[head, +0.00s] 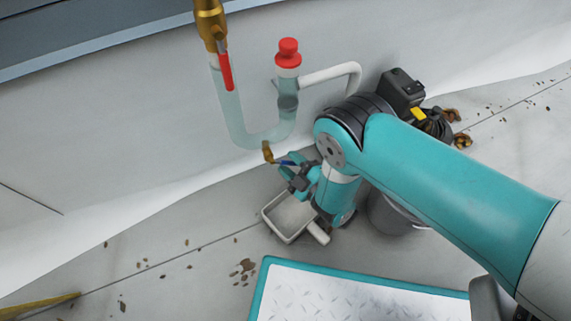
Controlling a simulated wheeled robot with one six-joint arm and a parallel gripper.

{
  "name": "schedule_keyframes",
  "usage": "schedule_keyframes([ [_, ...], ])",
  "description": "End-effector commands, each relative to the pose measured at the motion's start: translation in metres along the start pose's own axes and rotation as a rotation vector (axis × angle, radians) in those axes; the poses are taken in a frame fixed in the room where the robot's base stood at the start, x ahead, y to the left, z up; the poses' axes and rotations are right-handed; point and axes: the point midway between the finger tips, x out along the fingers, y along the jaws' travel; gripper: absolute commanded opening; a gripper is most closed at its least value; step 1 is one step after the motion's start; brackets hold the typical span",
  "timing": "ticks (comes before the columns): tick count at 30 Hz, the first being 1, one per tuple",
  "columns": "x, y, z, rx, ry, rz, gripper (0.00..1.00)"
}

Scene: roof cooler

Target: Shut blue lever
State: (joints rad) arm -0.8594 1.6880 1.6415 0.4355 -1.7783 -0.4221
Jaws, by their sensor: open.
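A small blue lever (287,163) sticks out to the right from a brass drain valve (267,152) at the bottom of the clear U-shaped pipe (233,117). Only a short piece of the lever shows. My gripper (287,172) is open, with its dark fingers close beside the lever. The fingers partly cover the lever's right end. I cannot tell whether they touch it.
A brass valve (210,22) with a red lever (226,72) sits above the pipe. A red cap (288,52) tops the other leg, with a white side pipe (332,74). A grey bucket (385,212) stands behind my arm.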

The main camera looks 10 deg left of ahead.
Motion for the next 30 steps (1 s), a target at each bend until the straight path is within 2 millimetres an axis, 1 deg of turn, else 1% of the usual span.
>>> schedule_keyframes([
  [1, 0.008, -0.004, 0.002, -0.001, 0.004, 0.001, 0.4],
  [6, 0.022, -0.001, 0.001, -0.001, 0.001, 0.0, 0.4],
  [9, 0.025, 0.0, 0.0, 0.0, 0.0, 0.0, 0.4],
  [16, 0.025, 0.0, 0.0, 0.0, 0.0, 0.0, 0.4],
  [17, 0.025, 0.0, 0.0, 0.0, 0.0, 0.0, 0.33],
  [18, 0.025, 0.0, 0.0, 0.0, 0.0, 0.0, 0.24],
  [20, 0.025, 0.0, 0.0, 0.0, 0.0, 0.0, 0.1],
  [21, 0.025, 0.0, 0.0, 0.0, -0.001, 0.0, 0.01],
  [22, 0.025, 0.0, 0.0, 0.0, -0.001, 0.0, 0.0],
  [30, 0.023, 0.002, 0.001, -0.009, -0.005, -0.002, 0.0],
])
